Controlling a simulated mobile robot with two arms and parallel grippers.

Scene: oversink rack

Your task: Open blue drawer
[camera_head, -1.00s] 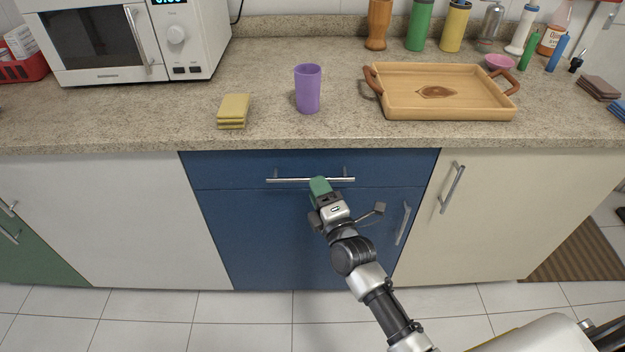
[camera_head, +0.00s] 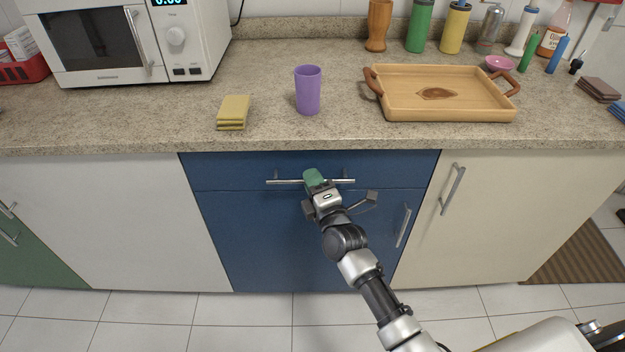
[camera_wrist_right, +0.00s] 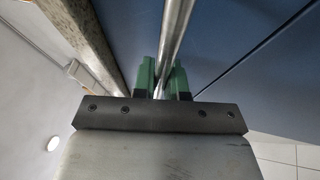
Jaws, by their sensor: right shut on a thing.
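The blue drawer (camera_head: 232,170) is below the counter, above a blue cabinet door, and its front looks flush with the cabinets. Its horizontal silver bar handle (camera_head: 283,181) runs along the drawer front. My right gripper (camera_head: 313,178), with green fingertips, is at the middle of this handle. In the right wrist view the handle bar (camera_wrist_right: 178,35) passes between the two green fingers (camera_wrist_right: 163,80), and they are shut on it. My left gripper is not in view.
The blue cabinet door (camera_head: 255,240) below has a vertical handle (camera_head: 403,226). On the counter (camera_head: 180,125) stand a purple cup (camera_head: 308,90), yellow sponges (camera_head: 233,112), a wooden tray (camera_head: 440,112) and a microwave (camera_head: 125,40). The tiled floor (camera_head: 240,320) in front is clear.

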